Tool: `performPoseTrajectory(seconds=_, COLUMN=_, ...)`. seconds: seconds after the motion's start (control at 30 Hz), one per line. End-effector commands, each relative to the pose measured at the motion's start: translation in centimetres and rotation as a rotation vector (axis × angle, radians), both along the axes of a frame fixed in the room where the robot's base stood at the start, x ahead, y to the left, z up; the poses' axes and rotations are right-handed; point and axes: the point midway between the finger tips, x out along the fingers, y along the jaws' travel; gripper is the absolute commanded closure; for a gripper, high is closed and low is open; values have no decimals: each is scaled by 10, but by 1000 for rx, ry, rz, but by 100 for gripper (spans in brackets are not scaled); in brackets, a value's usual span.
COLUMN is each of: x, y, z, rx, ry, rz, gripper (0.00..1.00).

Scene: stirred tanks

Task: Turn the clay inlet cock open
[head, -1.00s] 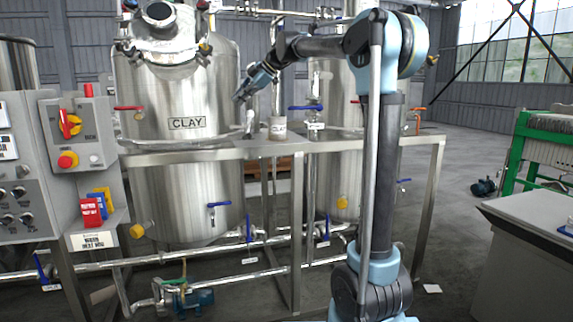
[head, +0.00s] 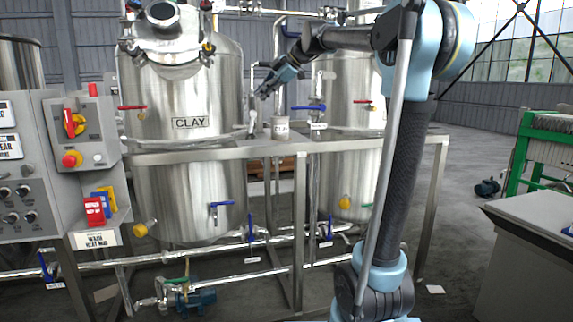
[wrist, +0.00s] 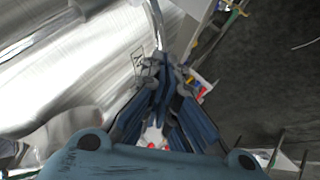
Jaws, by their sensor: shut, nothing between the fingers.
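The steel tank with the CLAY plate (head: 190,123) stands left of centre in the head view. The plate also shows turned on its side in the wrist view (wrist: 137,62). My gripper (head: 262,96) is in the air at the tank's right side, shut and empty. Its closed fingers (wrist: 163,65) point away in the wrist view. I cannot tell which lever is the clay inlet cock, as the small tags are unreadable. Blue levers show right of the tank (head: 309,108), on its lower front (head: 220,205) and on the pipe below (head: 251,228). The gripper appears clear of them.
A steel frame rail (head: 345,146) runs across the tanks' front. A labelled pot (head: 281,128) stands on it, below and right of my gripper. A control panel (head: 75,140) stands at the left. A second tank (head: 345,185) is behind.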

Motion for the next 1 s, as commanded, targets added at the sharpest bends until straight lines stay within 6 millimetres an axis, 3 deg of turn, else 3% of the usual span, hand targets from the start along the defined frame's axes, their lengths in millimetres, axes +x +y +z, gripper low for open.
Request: performPoseTrajectory(seconds=1.0, x=-86, y=-50, z=-123, rx=71, ry=2, rz=-294, gripper=100)
